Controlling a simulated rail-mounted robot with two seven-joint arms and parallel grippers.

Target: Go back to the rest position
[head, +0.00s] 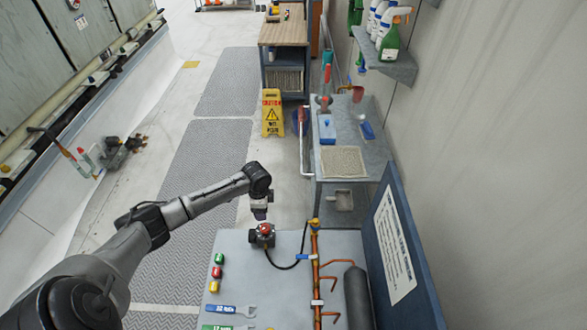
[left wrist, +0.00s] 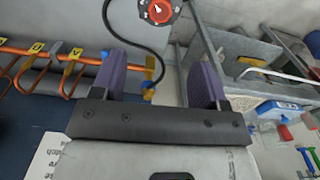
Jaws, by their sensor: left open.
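My left arm comes in from the left in the head view. My left gripper (head: 260,207) hangs above the far edge of the grey bench, just behind a small dark device with a red top (head: 264,234). In the left wrist view the two purple-grey fingers of my left gripper (left wrist: 160,82) stand wide apart with nothing between them. The red-topped device (left wrist: 159,11) shows beyond the fingers at the top of that view, apart from them. My right gripper is in neither view.
The grey bench (head: 232,268) holds small coloured pieces, wrenches (head: 231,310), copper pipes (head: 315,270) and a black hose (head: 284,266). A blue board (head: 403,240) rises at its right. A grey cart (head: 335,140) and a yellow floor sign (head: 272,115) stand beyond. Floor mats lie left.

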